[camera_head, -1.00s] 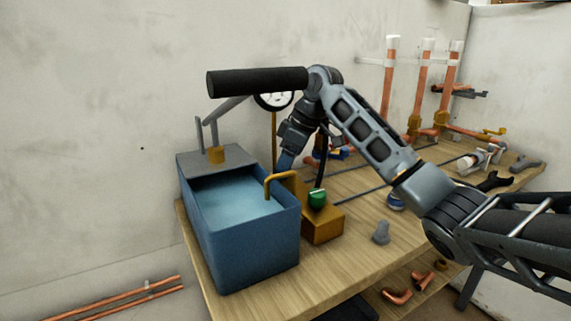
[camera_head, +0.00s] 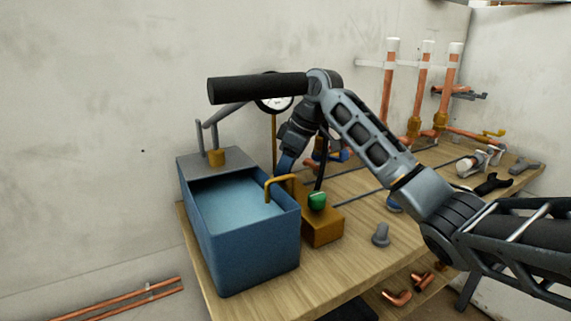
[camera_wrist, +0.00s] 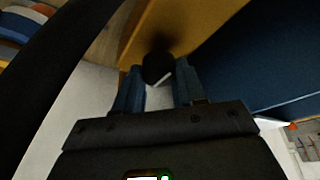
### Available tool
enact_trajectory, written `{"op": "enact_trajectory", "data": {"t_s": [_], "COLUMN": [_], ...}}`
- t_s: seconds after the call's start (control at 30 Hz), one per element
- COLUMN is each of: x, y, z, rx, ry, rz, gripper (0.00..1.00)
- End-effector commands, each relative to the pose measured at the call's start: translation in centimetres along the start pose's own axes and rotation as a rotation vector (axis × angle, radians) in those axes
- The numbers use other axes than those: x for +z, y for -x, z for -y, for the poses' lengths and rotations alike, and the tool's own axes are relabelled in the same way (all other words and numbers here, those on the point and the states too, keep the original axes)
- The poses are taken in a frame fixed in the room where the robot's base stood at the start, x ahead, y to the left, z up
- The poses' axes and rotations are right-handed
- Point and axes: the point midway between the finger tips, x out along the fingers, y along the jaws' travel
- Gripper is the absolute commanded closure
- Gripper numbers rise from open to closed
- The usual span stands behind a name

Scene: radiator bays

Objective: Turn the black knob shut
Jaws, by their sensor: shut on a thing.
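The black knob (camera_wrist: 157,66) shows in the wrist view as a dark round cap with a pale line on it, in front of the brass-coloured block (camera_wrist: 185,25). My gripper (camera_wrist: 159,80) has its two blue fingers on either side of the knob and is shut on it. In the head view the block (camera_head: 322,230) sits beside the blue tank, with a green knob (camera_head: 317,201) on top. There my gripper reaches down behind the tank, and its fingertips and the black knob are hidden.
The water-filled blue tank (camera_head: 245,245) stands close beside my gripper. A hand pump's black handle (camera_head: 258,88) and a gauge (camera_head: 273,104) rise near my arm. A grey fitting (camera_head: 380,235) and black wrench (camera_head: 492,184) lie on the wooden bench (camera_head: 350,262).

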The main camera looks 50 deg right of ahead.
Motion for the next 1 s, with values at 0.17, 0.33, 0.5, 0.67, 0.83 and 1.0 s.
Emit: {"op": "enact_trajectory", "data": {"t_s": [0.17,0.33,0.5,0.67,0.83,1.0], "x": [-0.28,-0.4,-0.4,-0.47,-0.51,-0.55], "y": [0.41,0.6,0.62,0.58,0.54,0.5], "z": [0.25,0.38,0.48,0.6,0.66,0.67], "rx": [0.032,0.086,0.148,0.207,0.269,0.332], "ry": [-0.088,-0.219,-0.368,-0.508,-0.656,-0.807], "rz": [0.0,-0.001,0.002,0.002,0.003,0.003], "gripper": [0.91,0.91,0.91,0.91,0.91,0.91]}}
